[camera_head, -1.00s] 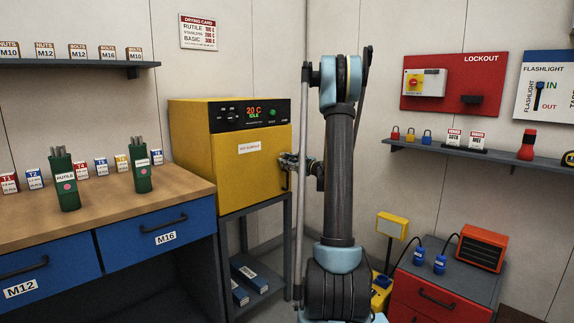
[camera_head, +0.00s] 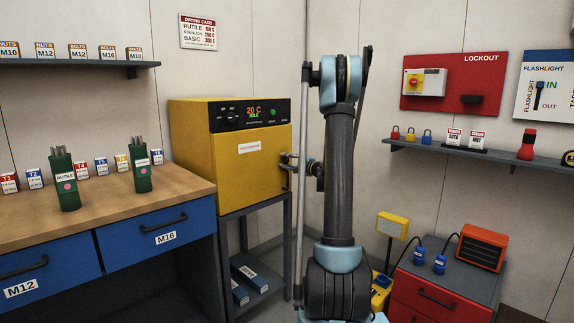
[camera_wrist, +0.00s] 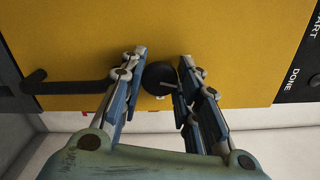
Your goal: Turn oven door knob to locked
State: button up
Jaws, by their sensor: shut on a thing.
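The yellow drying oven (camera_head: 240,165) stands on a grey stand, its door closed. Its display reads 20 C with a green word below. In the wrist view, a round dark door knob (camera_wrist: 160,77) sits on the yellow door between the fingers of my gripper (camera_wrist: 162,66). The gripper is shut on the knob, one finger at each side. A small pale mark shows near the knob's lower edge. A black door handle (camera_wrist: 68,87) is left of the fingers. In the head view, my arm partly hides the gripper, and the knob cannot be made out.
A workbench (camera_head: 180,183) with green rod holders (camera_head: 64,180) stands left of the oven. A red lockout board (camera_head: 455,110) hangs on the right wall above a shelf (camera_head: 430,148). A red cabinet (camera_head: 437,298) with an orange heater (camera_head: 482,247) stands at lower right.

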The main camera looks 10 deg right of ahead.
jog(key=shift+s+a+f+n, duration=0.1)
jog(key=shift+a+n, duration=0.1)
jog(key=shift+n, duration=1.2)
jog(key=o, duration=1)
jog(key=shift+o, duration=0.2)
jog(key=shift+d, duration=0.1)
jog(key=shift+s+d, duration=0.15)
jog(key=shift+d, duration=0.05)
jog(key=v, duration=1.1)
jog(key=shift+s, duration=0.15)
